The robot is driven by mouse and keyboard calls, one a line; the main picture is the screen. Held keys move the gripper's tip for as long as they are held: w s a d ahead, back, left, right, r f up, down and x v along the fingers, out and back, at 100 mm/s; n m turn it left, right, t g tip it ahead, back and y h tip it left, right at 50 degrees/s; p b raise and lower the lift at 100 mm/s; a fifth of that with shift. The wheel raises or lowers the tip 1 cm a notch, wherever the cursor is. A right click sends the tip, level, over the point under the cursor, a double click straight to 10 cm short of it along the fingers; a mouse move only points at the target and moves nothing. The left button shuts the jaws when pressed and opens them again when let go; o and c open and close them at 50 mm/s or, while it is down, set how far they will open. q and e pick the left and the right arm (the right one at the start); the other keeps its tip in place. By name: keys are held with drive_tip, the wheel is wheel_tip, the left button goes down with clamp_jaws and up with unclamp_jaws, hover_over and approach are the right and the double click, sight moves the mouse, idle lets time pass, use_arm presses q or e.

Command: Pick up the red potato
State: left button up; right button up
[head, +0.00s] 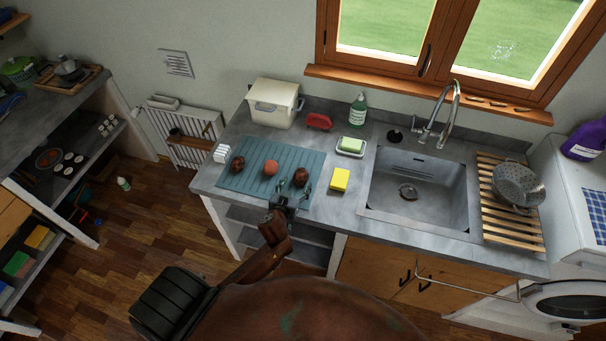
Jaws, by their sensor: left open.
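A round reddish potato (270,168) lies in the middle of a ribbed blue-grey mat (262,148) on the counter. A dark brown round item (237,165) lies to its left, and a similar dark one (301,176) to its right. My left gripper (293,187) is open at the front edge of the mat, pointing away from me. Its fingertips are just in front of the right dark item and to the right of the reddish potato. I cannot tell whether they touch the dark item. My right gripper is out of view.
A white ribbed object (222,153) stands at the mat's left edge. A yellow sponge (340,179), a soap dish with a green bar (351,146), a green bottle (358,110) and the sink (420,190) are to the right. A cream bin (274,103) stands behind.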

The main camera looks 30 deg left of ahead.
sight(299, 179)
use_arm(q)
drive_tip(key=shift+x, duration=0.85)
drive_tip(key=x, duration=0.3)
drive_tip(key=shift+w+a, duration=0.1)
drive_tip(key=shift+w, duration=0.25)
drive_tip(key=shift+w+f, duration=0.15)
drive_tip(key=shift+w, duration=0.1)
drive_tip(key=c, duration=1.3)
drive_tip(key=shift+c, duration=0.3)
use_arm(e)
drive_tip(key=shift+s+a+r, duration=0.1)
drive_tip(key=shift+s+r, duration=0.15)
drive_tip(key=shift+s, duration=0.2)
use_arm(q)
drive_tip(key=shift+p, duration=0.3)
